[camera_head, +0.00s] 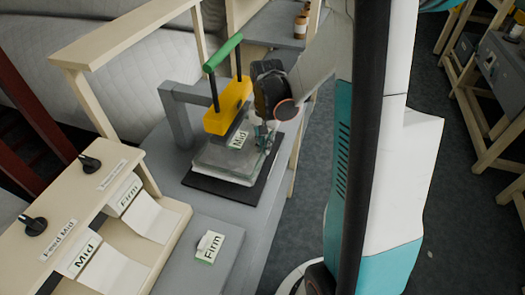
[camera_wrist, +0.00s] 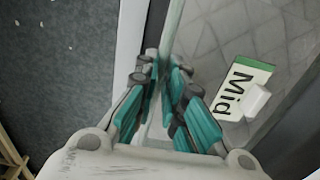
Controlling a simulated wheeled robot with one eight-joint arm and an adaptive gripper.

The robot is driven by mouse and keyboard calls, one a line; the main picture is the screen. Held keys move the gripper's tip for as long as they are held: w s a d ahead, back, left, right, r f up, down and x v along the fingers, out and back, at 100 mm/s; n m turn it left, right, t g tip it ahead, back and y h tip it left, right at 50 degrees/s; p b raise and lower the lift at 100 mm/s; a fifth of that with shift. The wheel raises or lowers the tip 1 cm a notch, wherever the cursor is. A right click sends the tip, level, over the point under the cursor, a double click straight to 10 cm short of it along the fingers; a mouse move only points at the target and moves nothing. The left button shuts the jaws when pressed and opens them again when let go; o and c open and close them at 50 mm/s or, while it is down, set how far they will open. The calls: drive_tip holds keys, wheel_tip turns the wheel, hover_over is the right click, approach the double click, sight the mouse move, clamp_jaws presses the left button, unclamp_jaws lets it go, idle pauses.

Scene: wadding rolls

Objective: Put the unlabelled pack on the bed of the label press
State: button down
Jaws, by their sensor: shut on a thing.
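The clear pack (camera_head: 222,160) with a quilted filling lies on the dark bed (camera_head: 200,181) of the label press (camera_head: 175,110). A Mid label (camera_head: 240,139) with a green band shows over the pack, partly below the yellow press head (camera_head: 229,105); I cannot tell if it is stuck down. My gripper (camera_head: 265,135) is at the pack's right edge. In the wrist view, my gripper (camera_wrist: 165,100) is shut on the thin clear edge of the pack (camera_wrist: 240,40), and the Mid label (camera_wrist: 240,88) with a small white block lies to the right.
The label feeder (camera_head: 130,180) at front left has Mid and Firm strips and black knobs. A Firm label (camera_head: 210,246) lies on the grey bench (camera_head: 185,265) in front. The press's green handle (camera_head: 222,52) stands raised. Wooden rails are behind; floor lies to the right.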

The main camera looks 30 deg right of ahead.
drive_tip(key=shift+w+a, duration=0.25)
drive_tip(key=shift+f+b, duration=0.3)
drive_tip(key=shift+f, duration=0.05)
drive_tip(key=shift+f+b, duration=0.55)
drive_tip(key=shift+f, duration=0.85)
drive_tip(key=shift+f, duration=0.15)
drive_tip(key=c, duration=1.7)
unclamp_jaws()
drive_tip(key=shift+r, duration=0.2)
wheel_tip(320, 180, up, 12)
drive_tip(key=p, duration=0.4)
